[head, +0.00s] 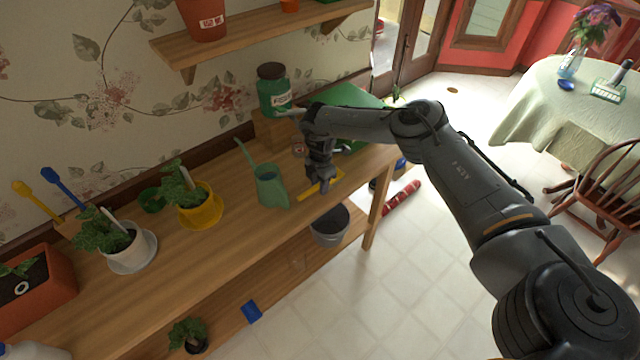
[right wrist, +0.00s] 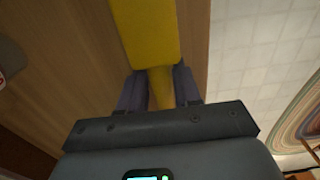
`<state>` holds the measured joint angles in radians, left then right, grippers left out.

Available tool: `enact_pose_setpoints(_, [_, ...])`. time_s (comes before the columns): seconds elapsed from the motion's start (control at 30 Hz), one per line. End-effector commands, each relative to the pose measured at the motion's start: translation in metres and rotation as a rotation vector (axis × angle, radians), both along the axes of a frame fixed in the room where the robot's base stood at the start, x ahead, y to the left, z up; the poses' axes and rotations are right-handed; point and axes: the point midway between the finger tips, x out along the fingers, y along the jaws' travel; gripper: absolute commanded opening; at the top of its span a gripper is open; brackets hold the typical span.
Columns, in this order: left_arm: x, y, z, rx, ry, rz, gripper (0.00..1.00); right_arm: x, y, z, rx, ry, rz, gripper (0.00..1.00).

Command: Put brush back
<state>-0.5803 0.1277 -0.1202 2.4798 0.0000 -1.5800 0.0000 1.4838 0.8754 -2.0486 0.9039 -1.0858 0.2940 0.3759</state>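A yellow brush (head: 333,180) lies along the front right part of the wooden bench, close to its edge. In the right wrist view its wide yellow part (right wrist: 146,35) extends ahead and its narrow handle runs between my fingers. My right gripper (head: 322,186) points down over it at the bench edge. The right wrist view shows both fingers (right wrist: 160,88) close on either side of the handle, with no clear gap. The bristles are not visible. My left gripper is not in view.
A green watering can (head: 270,187) stands just left of my right gripper. A green jar (head: 273,92) stands behind on a wooden block. A grey bucket (head: 330,225) is below.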

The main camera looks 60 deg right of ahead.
Motion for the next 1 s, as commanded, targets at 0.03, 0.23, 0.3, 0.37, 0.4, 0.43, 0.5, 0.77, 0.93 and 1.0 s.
enact_pose_setpoints(0.03, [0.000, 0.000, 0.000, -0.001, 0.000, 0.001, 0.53, 0.000, 0.000, 0.000, 0.000, 0.000, 0.000, 0.41])
enact_pose_setpoints(0.23, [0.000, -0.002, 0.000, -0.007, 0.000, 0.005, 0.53, 0.000, 0.000, 0.000, 0.000, 0.000, 0.000, 0.54])
enact_pose_setpoints(0.3, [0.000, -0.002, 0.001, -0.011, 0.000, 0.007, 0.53, 0.000, 0.000, 0.000, 0.000, 0.000, 0.000, 0.54])
enact_pose_setpoints(0.37, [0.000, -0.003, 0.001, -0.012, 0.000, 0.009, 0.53, 0.000, 0.000, 0.000, 0.000, 0.000, 0.000, 0.54])
enact_pose_setpoints(0.4, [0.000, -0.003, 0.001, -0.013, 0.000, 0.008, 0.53, 0.000, 0.000, 0.001, 0.000, 0.000, 0.000, 0.54])
enact_pose_setpoints(0.43, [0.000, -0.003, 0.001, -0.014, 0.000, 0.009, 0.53, 0.000, 0.000, 0.001, 0.000, 0.000, 0.000, 0.54])
enact_pose_setpoints(0.5, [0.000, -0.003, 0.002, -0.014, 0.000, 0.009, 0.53, 0.000, -0.001, 0.005, -0.001, 0.000, -0.001, 0.54])
enact_pose_setpoints(0.77, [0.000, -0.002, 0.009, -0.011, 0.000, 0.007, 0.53, 0.000, -0.001, 0.039, 0.001, -0.002, -0.002, 0.54])
enact_pose_setpoints(0.93, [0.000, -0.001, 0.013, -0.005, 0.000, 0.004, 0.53, 0.000, -0.001, 0.072, 0.001, -0.003, -0.001, 0.54])
enact_pose_setpoints(1.0, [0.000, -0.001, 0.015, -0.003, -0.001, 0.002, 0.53, 0.000, -0.002, 0.084, 0.000, -0.003, -0.001, 0.54])
